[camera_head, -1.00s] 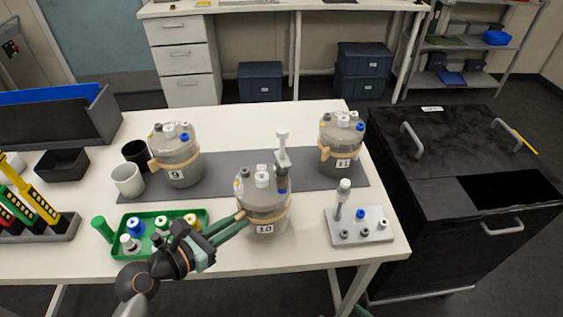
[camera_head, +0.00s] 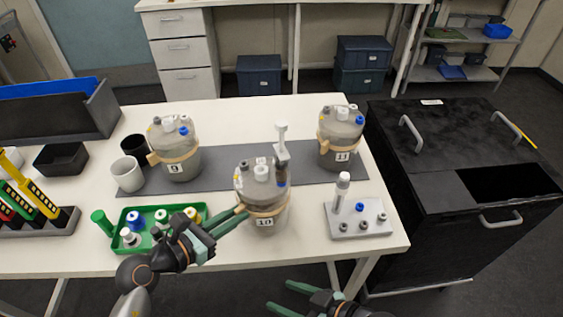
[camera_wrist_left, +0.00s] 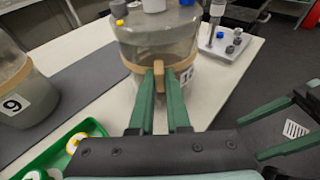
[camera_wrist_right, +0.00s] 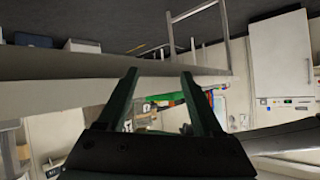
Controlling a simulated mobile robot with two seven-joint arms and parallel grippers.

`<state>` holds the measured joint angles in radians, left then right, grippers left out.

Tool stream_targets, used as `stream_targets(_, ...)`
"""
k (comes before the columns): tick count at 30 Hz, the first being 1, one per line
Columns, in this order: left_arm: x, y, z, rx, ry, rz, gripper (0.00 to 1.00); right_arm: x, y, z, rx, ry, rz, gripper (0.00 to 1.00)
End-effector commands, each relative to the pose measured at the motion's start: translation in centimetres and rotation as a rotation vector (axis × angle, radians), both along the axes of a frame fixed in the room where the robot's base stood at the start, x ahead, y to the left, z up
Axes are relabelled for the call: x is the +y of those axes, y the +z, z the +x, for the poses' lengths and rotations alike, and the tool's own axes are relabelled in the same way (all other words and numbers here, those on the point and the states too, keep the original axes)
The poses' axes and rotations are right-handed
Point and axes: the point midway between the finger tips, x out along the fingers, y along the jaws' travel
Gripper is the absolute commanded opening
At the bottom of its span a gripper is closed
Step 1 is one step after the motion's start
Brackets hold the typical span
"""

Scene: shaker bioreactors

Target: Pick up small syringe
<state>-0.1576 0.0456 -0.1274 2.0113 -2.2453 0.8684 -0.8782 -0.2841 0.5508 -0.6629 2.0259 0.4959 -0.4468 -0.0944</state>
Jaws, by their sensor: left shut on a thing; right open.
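A slim white-topped syringe (camera_head: 341,190) stands slightly tilted at the left of a light grey holder block (camera_head: 345,228) at the table's right end. A second syringe (camera_head: 282,150) stands upright on top of bioreactor 10 (camera_head: 259,192). My left gripper (camera_head: 243,211) is shut on the tan tab (camera_wrist_left: 159,72) of the band around bioreactor 10, with a finger on each side of it. My right gripper (camera_head: 278,297) is open and empty in front of the table, below and left of the holder block. It also shows at the right of the left wrist view (camera_wrist_left: 283,126).
Bioreactor 9 (camera_head: 178,150) and bioreactor 11 (camera_head: 340,137) stand on the grey mat (camera_head: 225,165). A green tray (camera_head: 122,222) with bottles lies at the front left. A black cabinet (camera_head: 435,165) stands right of the table. Bare tabletop surrounds the holder block.

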Motion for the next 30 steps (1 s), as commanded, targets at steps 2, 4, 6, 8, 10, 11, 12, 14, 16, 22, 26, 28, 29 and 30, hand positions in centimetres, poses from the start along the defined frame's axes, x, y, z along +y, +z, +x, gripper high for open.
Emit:
stream_targets(2, 0.0, 0.0, 0.0, 0.0, 0.0, 0.0, 0.0, 0.2, 1.5, 0.0, -0.151, 0.159, -0.106, 0.68)
stream_targets(4, 0.0, 0.0, 0.0, 0.0, 0.0, 0.0, 0.0, 0.0, 2.6, 0.7, -0.314, 0.253, -0.217, 0.68)
stream_targets(6, 0.0, 0.0, 0.0, 0.0, 0.0, 0.0, 0.0, -0.3, 3.7, 1.6, -0.482, 0.333, -0.339, 0.68)
stream_targets(8, 0.0, 0.0, 0.0, 0.0, 0.0, 0.0, 0.0, -0.6, 4.8, 2.5, -0.627, 0.395, -0.449, 0.68)
stream_targets(10, 0.0, 0.0, 0.0, 0.0, 0.0, 0.0, 0.0, -1.1, 6.2, 3.6, -0.793, 0.461, -0.584, 0.68)
stream_targets(11, 0.0, 0.0, 0.0, 0.0, 0.0, 0.0, 0.0, -1.2, 6.7, 4.0, -0.863, 0.488, -0.644, 0.68)
stream_targets(12, 0.0, 0.0, 0.0, 0.001, 0.0, 0.001, 0.0, -1.5, 7.6, 4.6, -0.955, 0.523, -0.726, 0.68)
stream_targets(14, 0.0, 0.0, 0.0, 0.001, 0.0, 0.001, 0.0, -1.9, 8.9, 5.4, -1.088, 0.575, -0.853, 0.68)
stream_targets(16, 0.0, 0.0, 0.0, 0.001, 0.0, 0.001, 0.0, -2.3, 10.5, 6.3, -1.239, 0.63, -1.008, 0.68)
stream_targets(22, 0.0, 0.0, 0.0, 0.001, 0.0, 0.001, 0.0, -3.5, 15.5, 8.4, -1.616, 0.768, -1.498, 0.68)
stream_targets(26, 0.0, 0.0, 0.0, 0.001, 0.0, 0.001, 0.0, -4.1, 18.8, 9.2, -1.798, 0.836, -1.831, 0.68)
stream_targets(28, 0.0, 0.0, 0.0, 0.001, 0.0, 0.001, 0.0, -4.4, 20.3, 9.5, -1.864, 0.863, -1.995, 0.68)
stream_targets(29, 0.0, 0.0, 0.0, 0.001, 0.0, 0.001, 0.0, -4.6, 20.9, 9.6, -1.885, 0.871, -2.058, 0.68)
stream_targets(30, 0.0, 0.0, 0.0, 0.001, 0.0, 0.001, 0.0, -4.7, 21.6, 9.7, -1.909, 0.883, -2.138, 0.68)
